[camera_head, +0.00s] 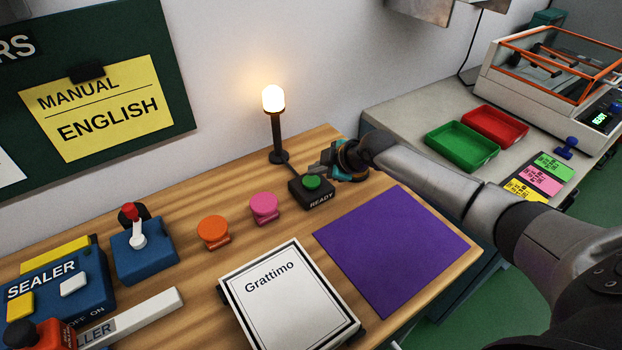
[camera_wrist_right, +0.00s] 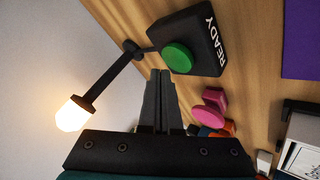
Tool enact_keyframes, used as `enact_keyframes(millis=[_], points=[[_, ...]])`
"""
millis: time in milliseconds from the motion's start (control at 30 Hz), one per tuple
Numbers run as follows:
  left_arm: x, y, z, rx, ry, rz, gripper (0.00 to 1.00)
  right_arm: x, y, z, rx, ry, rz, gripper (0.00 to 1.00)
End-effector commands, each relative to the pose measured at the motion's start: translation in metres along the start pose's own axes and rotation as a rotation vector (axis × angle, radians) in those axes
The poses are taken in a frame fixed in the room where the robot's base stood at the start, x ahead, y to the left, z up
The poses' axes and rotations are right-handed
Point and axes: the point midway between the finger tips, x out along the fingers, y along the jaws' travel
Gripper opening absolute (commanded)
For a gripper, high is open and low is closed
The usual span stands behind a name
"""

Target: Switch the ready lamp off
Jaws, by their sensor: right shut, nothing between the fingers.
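The ready lamp (camera_head: 273,100) stands on a dark post at the back of the wooden table, and its bulb glows warm white. It also glows in the right wrist view (camera_wrist_right: 73,114). The black READY box (camera_head: 318,197) with a round green button (camera_head: 312,181) sits in front of the lamp. The green button also shows in the right wrist view (camera_wrist_right: 177,58). My right gripper (camera_head: 322,170) is shut and empty, its fingertips close by the button. In the right wrist view its fingers (camera_wrist_right: 160,75) point toward the button; whether they touch it I cannot tell. My left gripper is out of view.
A pink knob (camera_head: 264,207) and an orange knob (camera_head: 213,231) stand left of the READY box. A purple mat (camera_head: 390,245) lies to the right, a Grattimo box (camera_head: 290,305) in front. A blue joystick unit (camera_head: 143,255) and the sealer (camera_head: 60,290) are at left.

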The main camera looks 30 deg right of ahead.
Motion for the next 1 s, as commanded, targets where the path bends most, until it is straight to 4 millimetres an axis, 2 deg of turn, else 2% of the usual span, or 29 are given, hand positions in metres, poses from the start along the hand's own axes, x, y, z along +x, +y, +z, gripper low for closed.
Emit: enact_keyframes(millis=[200, 1000], points=[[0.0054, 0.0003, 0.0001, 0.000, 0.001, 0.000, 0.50, 0.0059, -0.0045, 0.0041, 0.000, 0.000, -0.001, 0.00], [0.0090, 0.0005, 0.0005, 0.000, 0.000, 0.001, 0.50, 0.0094, -0.0069, 0.0064, 0.000, 0.000, -0.001, 0.00]])
